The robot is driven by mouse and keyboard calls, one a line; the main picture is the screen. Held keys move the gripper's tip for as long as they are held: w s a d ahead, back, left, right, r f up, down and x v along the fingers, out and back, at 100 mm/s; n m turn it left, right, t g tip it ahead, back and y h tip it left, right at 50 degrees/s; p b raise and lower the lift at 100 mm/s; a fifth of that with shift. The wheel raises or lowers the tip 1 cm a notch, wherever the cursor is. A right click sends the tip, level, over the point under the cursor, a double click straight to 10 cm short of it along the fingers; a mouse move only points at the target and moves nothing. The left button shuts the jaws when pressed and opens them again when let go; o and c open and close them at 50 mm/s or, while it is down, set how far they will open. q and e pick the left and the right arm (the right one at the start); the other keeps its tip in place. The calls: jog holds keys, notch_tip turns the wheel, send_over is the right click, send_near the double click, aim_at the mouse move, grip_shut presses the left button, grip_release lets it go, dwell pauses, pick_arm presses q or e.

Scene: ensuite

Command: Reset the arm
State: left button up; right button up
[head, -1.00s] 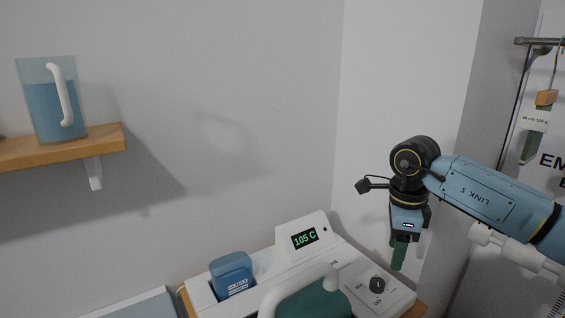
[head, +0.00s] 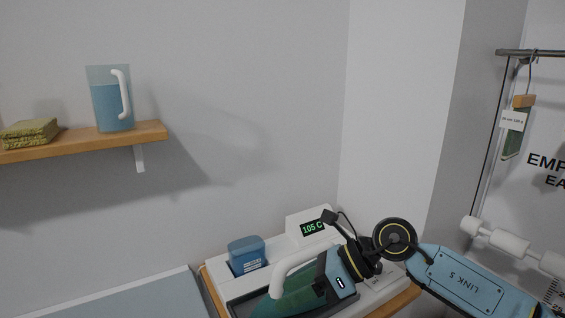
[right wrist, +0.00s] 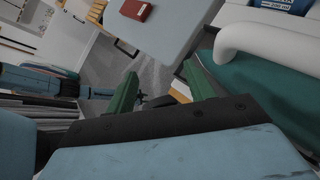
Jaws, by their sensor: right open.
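My right gripper (right wrist: 160,88) is open, with nothing between its two green fingers in the right wrist view. In the head view its blue body (head: 337,272) is low over the white station, close to the white curved handle (head: 287,267) of a green-bodied appliance (head: 290,302). The fingertips merge with the green there, so I cannot tell whether they touch. The handle also shows at the right of the wrist view (right wrist: 265,40). A blue arm link (right wrist: 40,80), apparently my left arm, shows in the wrist view; its jaws cannot be made out.
The station has a display (head: 312,228) reading 105 C and a blue container (head: 246,254). A wooden shelf (head: 150,131) holds a blue pitcher (head: 112,105) and folded yellow-green cloths (head: 30,132). A rail (head: 530,52) with a hanging tag is at right. A red box (right wrist: 136,10) lies on a grey surface.

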jog(key=s+a+r+m+t+y, duration=0.2)
jog(key=a+r+m+t+y, duration=0.25)
jog(key=r+m+y, duration=0.35)
jog(key=w+d+m+t+h, duration=0.35)
jog(key=d+m+t, duration=0.25)
jog(key=m+t, duration=0.85)
jog(key=s+d+f+m+g+h, duration=0.3)
jog(key=d+f+m+h, duration=1.1)
jog(key=m, duration=0.4)
jog(key=s+d+f+m+g+h, duration=0.1)
jog(key=s+f+m+g, duration=0.1)
jog(key=s+f+g, duration=0.45)
jog(key=s+d+f+m+g, duration=0.2)
jog(key=s+f+m, duration=0.1)
jog(key=s, duration=0.6)
jog(key=s+d+f+m+g+h, duration=0.1)
jog(key=s+f+m+g, duration=0.1)
jog(key=s+f+g, duration=0.4)
jog(key=s+f, duration=0.2)
jog(key=f, duration=1)
jog(key=s+f, duration=0.2)
jog(key=f, duration=0.9)
pick_arm(q)
jog(key=shift+s, duration=0.75)
pick_arm(e)
jog(key=s+d+f, duration=0.3)
jog(key=s+f, duration=1.2)
jog(key=s, duration=0.1)
jog(key=shift+s+f, duration=0.15)
jog(key=shift+f, duration=0.15)
